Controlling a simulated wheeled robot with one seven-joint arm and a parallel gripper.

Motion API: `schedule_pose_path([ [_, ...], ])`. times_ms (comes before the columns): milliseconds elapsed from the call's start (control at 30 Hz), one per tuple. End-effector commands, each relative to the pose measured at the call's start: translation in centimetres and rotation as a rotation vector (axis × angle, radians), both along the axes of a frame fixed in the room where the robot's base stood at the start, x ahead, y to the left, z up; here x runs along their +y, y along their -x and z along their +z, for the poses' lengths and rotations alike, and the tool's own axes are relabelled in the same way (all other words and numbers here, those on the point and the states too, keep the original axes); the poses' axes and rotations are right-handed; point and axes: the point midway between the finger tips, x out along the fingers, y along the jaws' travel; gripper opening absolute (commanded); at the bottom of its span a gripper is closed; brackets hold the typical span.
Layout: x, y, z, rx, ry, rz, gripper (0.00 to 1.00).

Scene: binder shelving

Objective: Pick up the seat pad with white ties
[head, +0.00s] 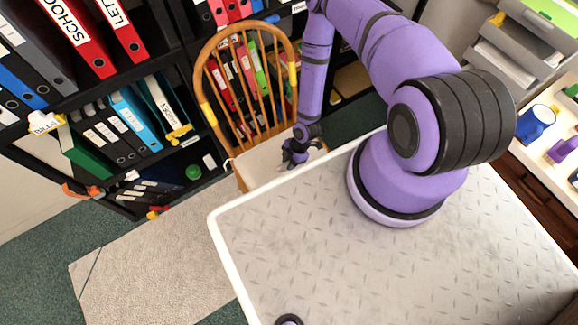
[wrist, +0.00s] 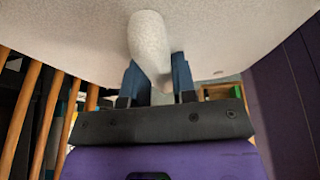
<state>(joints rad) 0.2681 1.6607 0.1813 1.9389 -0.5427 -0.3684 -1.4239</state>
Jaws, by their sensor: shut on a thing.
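The pale grey seat pad (head: 260,163) lies at the seat of the wooden spindle-back chair (head: 203,75). A small white tie shows at the pad's left back corner. My gripper (head: 295,153) is at the pad's right side, near the chair back. In the wrist view the pad (wrist: 70,35) fills the top, and a pinched fold of it sits between the two dark blue fingers of my gripper (wrist: 155,78). The fingers are shut on this fold. Whether the pad is lifted off the seat cannot be told.
A black shelf (head: 90,95) with binders stands behind and left of the chair. A pale mat (head: 155,255) lies on the green carpet at lower left. At right, a white counter holds a blue mug (head: 535,122) and a tray stack (head: 505,65).

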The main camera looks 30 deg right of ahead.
Motion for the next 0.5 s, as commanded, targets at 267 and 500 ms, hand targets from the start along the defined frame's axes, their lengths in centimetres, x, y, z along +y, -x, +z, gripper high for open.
schedule_pose_path([
  [267, 0.0, -0.1, 0.9, -0.001, 0.001, 0.0, 0.0],
  [500, 0.0, -0.1, 4.0, -0.003, 0.001, 0.001, 0.0],
])
